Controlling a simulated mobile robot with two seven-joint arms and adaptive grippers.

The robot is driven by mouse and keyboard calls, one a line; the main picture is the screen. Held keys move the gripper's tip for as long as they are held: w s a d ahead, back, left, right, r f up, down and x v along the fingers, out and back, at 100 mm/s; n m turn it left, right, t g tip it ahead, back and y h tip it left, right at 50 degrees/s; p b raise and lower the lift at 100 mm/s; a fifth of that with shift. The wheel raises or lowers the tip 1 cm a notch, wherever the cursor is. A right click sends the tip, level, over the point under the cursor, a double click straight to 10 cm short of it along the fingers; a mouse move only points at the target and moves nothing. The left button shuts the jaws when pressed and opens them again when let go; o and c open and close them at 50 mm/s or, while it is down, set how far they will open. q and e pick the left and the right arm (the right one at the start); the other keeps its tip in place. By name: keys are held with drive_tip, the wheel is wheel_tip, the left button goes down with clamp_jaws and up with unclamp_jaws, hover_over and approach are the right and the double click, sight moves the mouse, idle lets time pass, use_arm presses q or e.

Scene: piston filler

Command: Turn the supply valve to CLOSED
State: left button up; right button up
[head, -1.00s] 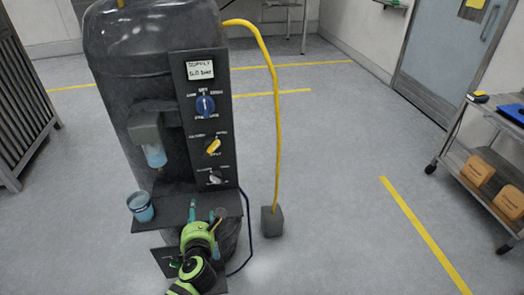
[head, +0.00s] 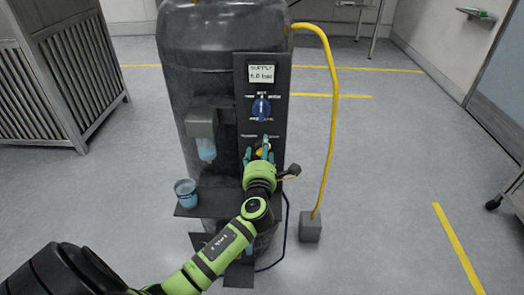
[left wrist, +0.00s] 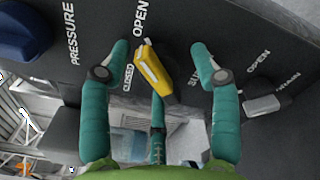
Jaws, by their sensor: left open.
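The yellow supply valve handle (left wrist: 153,68) is on the dark panel in the left wrist view. Its white tip points toward the word OPEN; the word CLOSED is beside the handle to the left. My left gripper (left wrist: 160,52) is open, its teal fingers spread on either side of the handle, with a third finger below it. No finger clearly grips the handle. In the head view my left gripper (head: 260,149) is at the panel (head: 282,95), in front of the yellow handle, which it mostly hides. My right gripper is not in view.
The blue pressure knob (head: 261,108) is above the yellow handle. A grey drain handle (left wrist: 261,105) is close to the right finger in the wrist view. A blue cup (head: 186,192) stands on the filler's shelf. A yellow hose (head: 331,125) runs down on the right to a grey block (head: 310,227).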

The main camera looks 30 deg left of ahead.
use_arm(q)
drive_tip(key=c, duration=1.1)
drive_tip(key=shift+c, duration=0.2)
drive_tip(key=shift+n, duration=0.3)
drive_tip(key=n, duration=0.3)
drive_tip(key=shift+r+p, duration=0.1)
drive_tip(key=shift+p, duration=0.25)
drive_tip(key=n, duration=0.5)
drive_tip(key=n+b, duration=0.1)
drive_tip(key=n, duration=0.3)
drive_tip(key=shift+a+n, duration=0.1)
drive_tip(key=shift+n, duration=0.2)
drive_tip(key=n+b, duration=0.1)
drive_tip(key=n, duration=0.3)
drive_tip(key=shift+n, duration=0.3)
drive_tip(key=shift+r+n, duration=0.1)
drive_tip(key=shift+n, duration=0.2)
